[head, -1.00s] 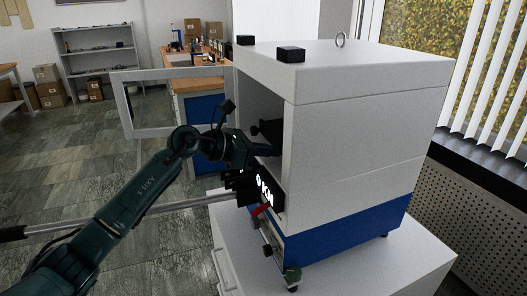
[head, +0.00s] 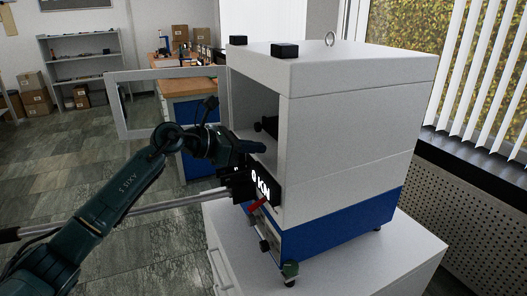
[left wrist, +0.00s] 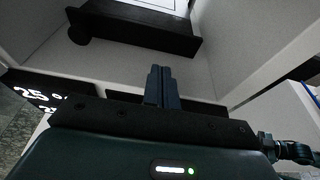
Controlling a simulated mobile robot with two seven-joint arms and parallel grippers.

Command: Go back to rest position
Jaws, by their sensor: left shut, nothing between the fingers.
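My left gripper (head: 262,147) is at the open front of the white and blue press (head: 350,130), with its fingertips just at the chamber opening. In the left wrist view its two dark fingers (left wrist: 160,86) are closed together, with nothing between them, pointing into the white chamber. A dark plate (left wrist: 135,30) with a round knob lies ahead of the fingers, apart from them. My right gripper is in neither view.
The press's framed door (head: 122,110) stands open to the left, behind my arm. A long lever (head: 150,212) sticks out left below my forearm. The press stands on a white cabinet (head: 390,262). The floor (head: 60,170) at left is clear.

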